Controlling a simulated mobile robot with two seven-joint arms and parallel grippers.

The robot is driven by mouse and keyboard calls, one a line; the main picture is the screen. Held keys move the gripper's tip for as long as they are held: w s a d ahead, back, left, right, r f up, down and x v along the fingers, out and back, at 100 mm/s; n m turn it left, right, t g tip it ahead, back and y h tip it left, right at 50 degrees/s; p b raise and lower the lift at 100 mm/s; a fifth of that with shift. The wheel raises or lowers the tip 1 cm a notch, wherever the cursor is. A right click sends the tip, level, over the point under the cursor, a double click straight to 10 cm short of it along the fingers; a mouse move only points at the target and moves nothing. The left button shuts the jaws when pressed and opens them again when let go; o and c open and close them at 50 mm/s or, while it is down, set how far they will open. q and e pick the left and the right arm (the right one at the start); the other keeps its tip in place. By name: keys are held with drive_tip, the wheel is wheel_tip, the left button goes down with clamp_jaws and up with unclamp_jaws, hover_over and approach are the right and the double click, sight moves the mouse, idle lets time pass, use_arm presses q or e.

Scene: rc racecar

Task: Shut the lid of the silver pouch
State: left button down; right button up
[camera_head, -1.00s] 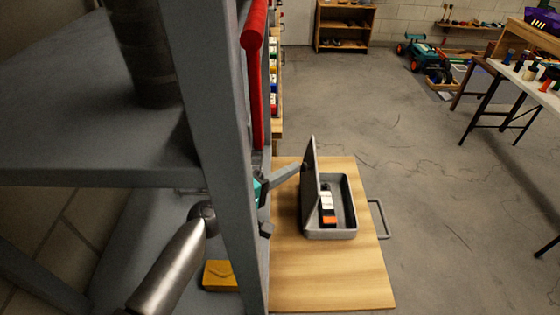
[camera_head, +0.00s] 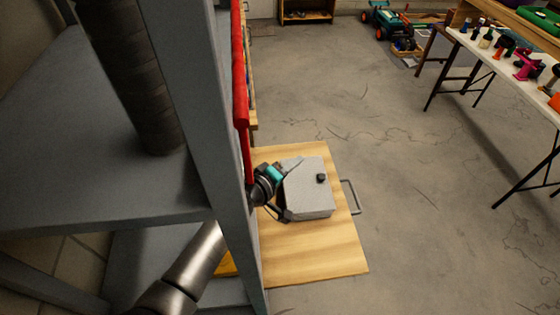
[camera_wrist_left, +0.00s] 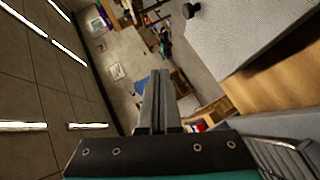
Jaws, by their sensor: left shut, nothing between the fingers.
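The silver pouch (camera_head: 309,189) is a grey box on a wooden board, with a dark knob on its lid. The lid lies down over the box and hides the inside; I cannot tell whether a thin gap is left at its edge. In the left wrist view the lid (camera_wrist_left: 240,28) fills the upper right, with its knob at the edge. My left gripper (camera_head: 295,164) is shut and empty at the lid's upper left corner; I cannot tell whether it touches. Its closed fingers (camera_wrist_left: 157,78) show in the left wrist view. My right gripper is not in view.
The wooden board (camera_head: 310,260) has a handle (camera_head: 352,197) on its right. A grey shelf frame (camera_head: 190,120) with a red bar (camera_head: 239,80) stands close on the left, around my left arm. Open floor lies right, before a white table (camera_head: 505,70).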

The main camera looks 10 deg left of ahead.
use_arm(q)
drive_tip(key=shift+w+d+f, duration=0.15)
drive_tip(key=shift+d, duration=0.35)
drive_tip(key=shift+w+d+f, duration=0.1)
drive_tip(key=shift+d+f, duration=0.05)
drive_tip(key=shift+d, duration=0.3)
drive_tip(key=shift+s+a+f+b, duration=0.2)
drive_tip(key=shift+a+f+b, duration=0.15)
drive_tip(key=shift+a+b, duration=0.3)
